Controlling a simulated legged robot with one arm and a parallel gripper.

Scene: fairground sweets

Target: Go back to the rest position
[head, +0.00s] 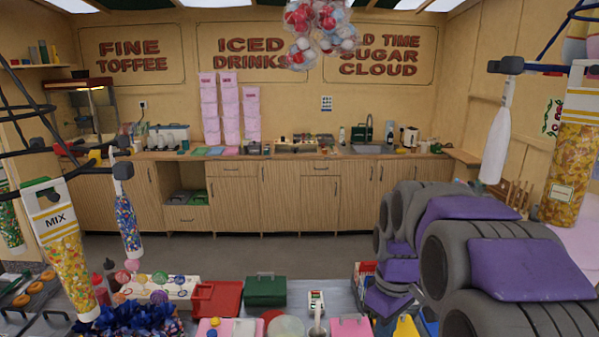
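My arm, grey with purple panels, fills the lower right of the head view and reaches forward over the right side of the counter. Its far end (388,302), where my gripper appears to be, points down near the counter's right part. The fingers cannot be made out, so I cannot tell whether they are open or hold anything.
The near counter (350,290) carries a red box (216,299), a dark green case (265,291), a white rack of coloured balls (160,288) and bottles. Sweet bags hang at left (65,255) and right (575,155). Open floor (250,248) lies before the back cabinets (285,200).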

